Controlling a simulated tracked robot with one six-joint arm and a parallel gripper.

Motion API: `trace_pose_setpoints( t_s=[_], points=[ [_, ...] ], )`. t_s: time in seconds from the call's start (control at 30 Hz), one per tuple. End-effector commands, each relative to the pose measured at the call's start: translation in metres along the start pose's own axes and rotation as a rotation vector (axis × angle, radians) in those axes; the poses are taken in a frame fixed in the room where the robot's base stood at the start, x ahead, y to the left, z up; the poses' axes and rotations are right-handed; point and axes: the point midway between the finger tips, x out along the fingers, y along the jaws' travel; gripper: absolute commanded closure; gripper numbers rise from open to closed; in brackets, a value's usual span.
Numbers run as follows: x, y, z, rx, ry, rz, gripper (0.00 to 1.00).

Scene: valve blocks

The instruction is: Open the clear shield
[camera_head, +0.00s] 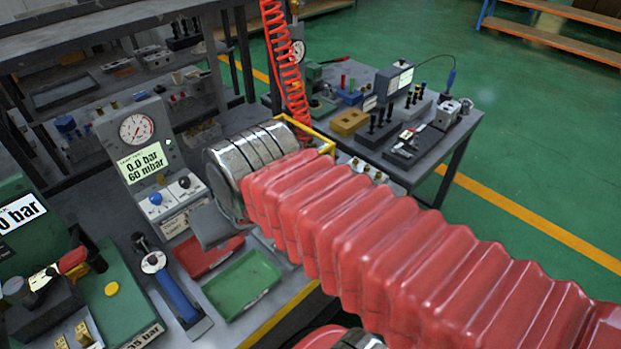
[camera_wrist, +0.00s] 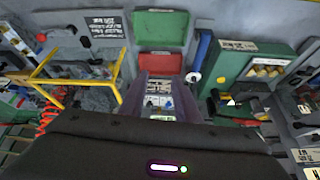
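The clear shield shows as a yellow frame (camera_wrist: 75,82) at the left of the wrist view. Its clear panel is hard to make out there. In the head view, only part of the yellow frame (camera_head: 320,133) shows behind my metal wrist, and my arm hides the rest. My gripper (camera_head: 212,226) shows as a dark grey piece below the metal wrist, above the bench near the red tray. It is to the left of the frame and apart from it.
A gauge unit (camera_head: 140,150) with knobs stands left of my wrist. A red tray (camera_head: 203,256), a green tray (camera_head: 243,284) and a blue-handled tool (camera_head: 176,293) lie in front. A red coiled hose (camera_head: 287,75) hangs near the frame.

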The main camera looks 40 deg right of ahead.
Motion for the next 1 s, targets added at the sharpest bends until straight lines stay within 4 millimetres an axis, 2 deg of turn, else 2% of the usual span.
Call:
trace_pose_setpoints(
  t_s=[0.27,0.5,0.8,0.9,1.0],
  points=[
    [-0.001,0.053,-0.043,0.385,-0.082,0.063,0.71],
    [0.002,0.119,-0.074,0.775,-0.147,0.122,0.71],
    [0.007,0.215,-0.092,1.244,-0.209,0.188,0.71],
    [0.008,0.238,-0.092,1.350,-0.221,0.201,0.71],
    [0.009,0.251,-0.092,1.410,-0.228,0.208,0.71]
  ],
)
